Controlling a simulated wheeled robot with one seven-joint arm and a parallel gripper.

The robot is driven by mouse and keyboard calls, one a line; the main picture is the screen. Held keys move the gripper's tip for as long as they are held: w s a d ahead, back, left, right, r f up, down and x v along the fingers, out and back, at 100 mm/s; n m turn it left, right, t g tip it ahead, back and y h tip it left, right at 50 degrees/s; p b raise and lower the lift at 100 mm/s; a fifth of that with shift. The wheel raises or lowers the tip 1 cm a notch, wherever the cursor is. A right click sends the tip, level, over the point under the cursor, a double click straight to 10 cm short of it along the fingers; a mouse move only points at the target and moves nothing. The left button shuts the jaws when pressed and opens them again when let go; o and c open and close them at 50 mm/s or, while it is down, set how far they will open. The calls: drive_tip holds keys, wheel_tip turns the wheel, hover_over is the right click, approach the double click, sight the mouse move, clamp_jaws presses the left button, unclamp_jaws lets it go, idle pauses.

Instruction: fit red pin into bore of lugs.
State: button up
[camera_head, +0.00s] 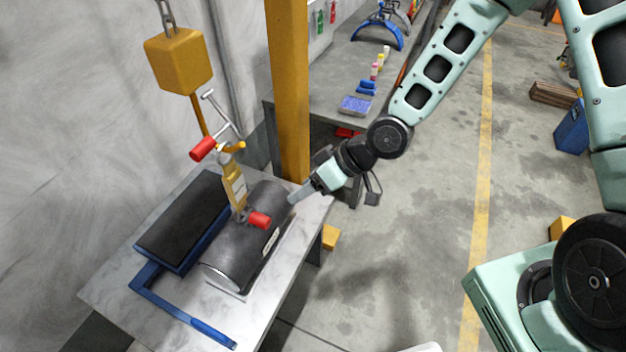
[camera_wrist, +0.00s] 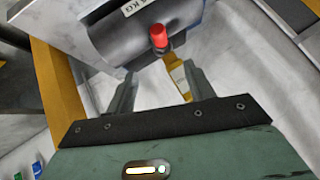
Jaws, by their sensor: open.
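A red pin (camera_head: 259,220) shows its thick red end at the lugs (camera_head: 243,215) on top of a dark barrel (camera_head: 225,258). A yellow hanging link (camera_head: 236,186) reaches down to the lugs. In the wrist view, the red pin (camera_wrist: 159,36) is beyond my fingertips, with the yellow link (camera_wrist: 178,78) beside it. How deep the pin sits in the bore is hidden. My gripper (camera_head: 293,198) is open and empty, right of the barrel and apart from the pin. Its two fingers (camera_wrist: 160,82) show with a gap between them.
A yellow hoist block (camera_head: 178,60) hangs on a chain, with a red grip (camera_head: 203,148) and T-shaped metal bar below. A blue frame with a dark pad (camera_head: 183,222) lies left of the barrel. A yellow post (camera_head: 288,90) stands behind.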

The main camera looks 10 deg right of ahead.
drive_tip(key=shift+v, duration=1)
drive_tip(key=shift+s, duration=0.1)
drive_tip(key=s+d+r+g+h+p, duration=0.1)
drive_tip(key=s+r+h, duration=0.3)
drive_tip(key=s+r, duration=0.5)
drive_tip(key=s+d+r+m+g+h+p, duration=0.1)
drive_tip(key=s+r+h, duration=0.3)
drive_tip(key=s+r, duration=0.6)
drive_tip(key=shift+d+r+p, duration=0.65)
drive_tip(key=shift+d+p, duration=0.15)
drive_tip(key=shift+p, duration=0.1)
